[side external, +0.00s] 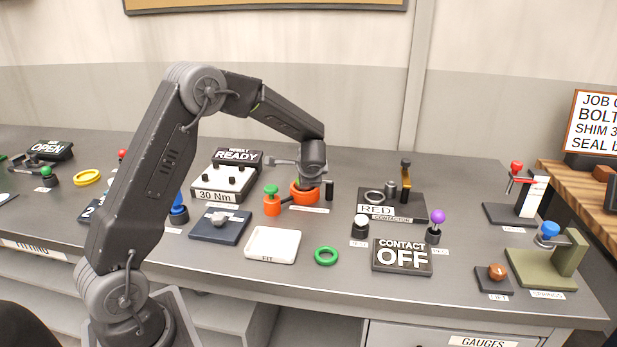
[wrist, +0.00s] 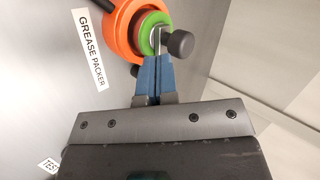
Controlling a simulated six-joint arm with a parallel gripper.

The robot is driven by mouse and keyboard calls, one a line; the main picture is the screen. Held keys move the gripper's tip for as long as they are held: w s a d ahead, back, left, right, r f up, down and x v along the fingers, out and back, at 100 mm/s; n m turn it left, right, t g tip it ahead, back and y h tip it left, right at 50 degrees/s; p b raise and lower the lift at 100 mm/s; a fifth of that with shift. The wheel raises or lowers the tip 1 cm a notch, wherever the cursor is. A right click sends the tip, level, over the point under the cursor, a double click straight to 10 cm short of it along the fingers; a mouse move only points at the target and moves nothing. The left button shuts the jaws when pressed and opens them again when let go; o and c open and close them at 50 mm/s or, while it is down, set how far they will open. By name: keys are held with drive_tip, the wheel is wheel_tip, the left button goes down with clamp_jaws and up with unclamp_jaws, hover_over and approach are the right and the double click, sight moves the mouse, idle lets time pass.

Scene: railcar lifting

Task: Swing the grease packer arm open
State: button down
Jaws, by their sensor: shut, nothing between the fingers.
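The grease packer (wrist: 122,22) shows in the wrist view as an orange round body with a green disc (wrist: 148,28) inside it, beside its printed label. A pale metal arm lies over the disc and ends in a dark knob (wrist: 180,43). My gripper (wrist: 160,57) has its blue fingers together, with the tips beside the arm and just left of the knob. I cannot tell whether they touch. In the side external view the orange packer (side external: 304,193) stands mid-bench under my wrist, which hides its top and my fingertips.
An orange pot with a green knob (side external: 271,202) stands close left of the packer. The READY sign and 30 Nm box (side external: 224,183) are behind left. The RED contactor block (side external: 405,206) is to the right. A white FIT tray (side external: 272,245) and green ring (side external: 326,256) lie in front.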

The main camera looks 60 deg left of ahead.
drive_tip(key=shift+w+a, duration=0.3)
drive_tip(key=shift+a, duration=0.3)
